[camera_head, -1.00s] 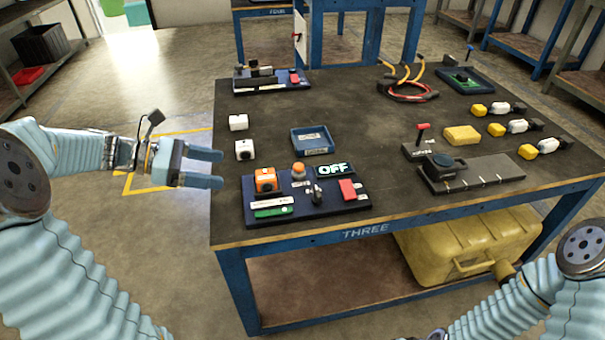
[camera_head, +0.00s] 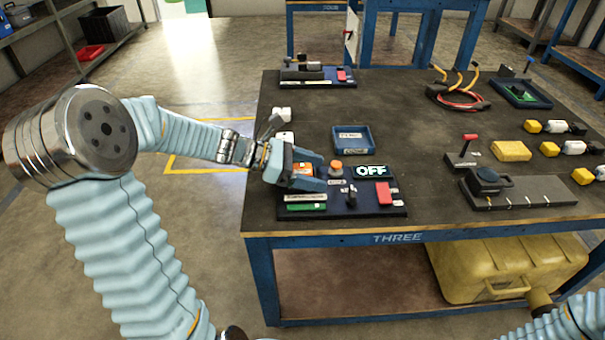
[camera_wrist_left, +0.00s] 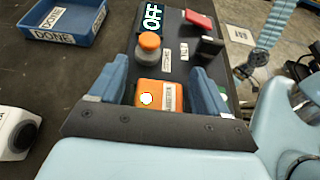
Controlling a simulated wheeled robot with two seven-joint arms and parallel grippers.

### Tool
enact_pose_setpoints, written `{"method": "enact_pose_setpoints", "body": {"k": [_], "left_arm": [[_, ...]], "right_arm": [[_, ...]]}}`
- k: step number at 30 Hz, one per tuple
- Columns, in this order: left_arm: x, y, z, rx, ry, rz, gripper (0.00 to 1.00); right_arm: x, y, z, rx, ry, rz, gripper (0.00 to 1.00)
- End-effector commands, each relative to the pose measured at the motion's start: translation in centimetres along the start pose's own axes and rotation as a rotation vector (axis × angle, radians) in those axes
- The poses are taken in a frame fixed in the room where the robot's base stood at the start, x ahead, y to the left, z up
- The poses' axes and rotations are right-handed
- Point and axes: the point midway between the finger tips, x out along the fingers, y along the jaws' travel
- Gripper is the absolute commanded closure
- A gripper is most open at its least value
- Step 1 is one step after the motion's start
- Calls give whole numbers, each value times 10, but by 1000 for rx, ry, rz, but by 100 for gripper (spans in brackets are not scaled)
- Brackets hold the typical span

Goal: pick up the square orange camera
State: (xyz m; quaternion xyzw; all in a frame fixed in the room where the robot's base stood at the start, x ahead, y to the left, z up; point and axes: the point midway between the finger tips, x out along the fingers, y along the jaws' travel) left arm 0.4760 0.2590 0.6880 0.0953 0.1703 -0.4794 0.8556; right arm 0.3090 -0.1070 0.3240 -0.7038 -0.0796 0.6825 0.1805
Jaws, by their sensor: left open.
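The square orange camera (camera_wrist_left: 158,95) sits on the dark blue panel board, between the two open fingers of my left gripper (camera_wrist_left: 155,85) in the left wrist view. In the head view it shows as a small orange patch (camera_head: 302,168), mostly hidden by my left gripper (camera_head: 310,175). The fingers are on either side of the camera; I cannot tell whether they touch it. The board (camera_head: 335,206) also carries an orange button (camera_head: 336,168), an OFF display (camera_head: 371,171) and a red switch (camera_head: 384,192). Only part of my right arm shows, without its gripper.
A blue DONE tray (camera_head: 352,140) lies behind the board. Two white cameras stand at the table's left edge; one (camera_head: 282,114) is clear, the other (camera_head: 286,135) partly hidden by my arm. A yellow block (camera_head: 511,151) and a black device (camera_head: 488,180) are farther right.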

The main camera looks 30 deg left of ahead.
Motion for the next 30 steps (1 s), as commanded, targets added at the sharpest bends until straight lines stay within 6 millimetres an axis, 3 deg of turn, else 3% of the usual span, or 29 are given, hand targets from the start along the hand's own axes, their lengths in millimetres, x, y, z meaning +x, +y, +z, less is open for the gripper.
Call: {"method": "enact_pose_setpoints", "body": {"k": [9,20,30], "left_arm": [[8,0,0,0,0,1,25],[7,0,0,0,0,1,80],[6,0,5,1,0,1,81]], "right_arm": [[0,0,0,0,0,0,57],[0,0,0,0,0,0,57],[0,0,0,0,0,0,57]]}}
